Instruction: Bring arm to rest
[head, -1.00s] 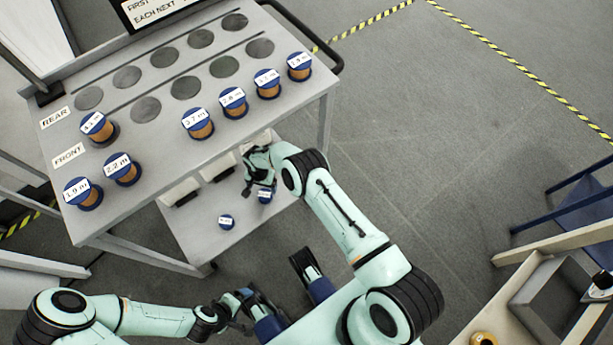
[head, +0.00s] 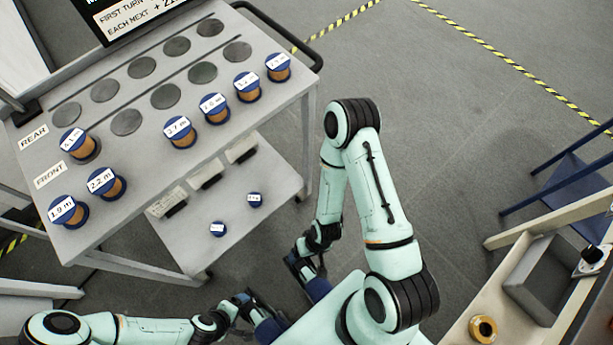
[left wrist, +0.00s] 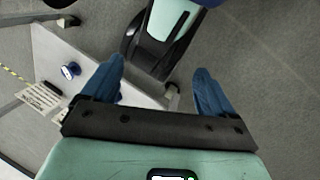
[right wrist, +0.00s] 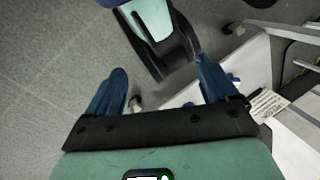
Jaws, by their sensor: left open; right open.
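My right gripper (head: 300,268) is in front of my body, to the right of the cart's lower shelf, and holds nothing. In the right wrist view its blue fingers (right wrist: 160,95) are spread apart with nothing between them. My left gripper (head: 258,310) is low in front of my body. In the left wrist view its blue fingers (left wrist: 160,90) are also spread and empty. Both arms are bent, with the grippers close to my base.
A grey cart (head: 215,165) holds several labelled copper spools (head: 180,132) and empty round spots. At right are a wooden bench (head: 505,268) with a grey tray (head: 545,280) and a blue-framed stand (head: 550,180).

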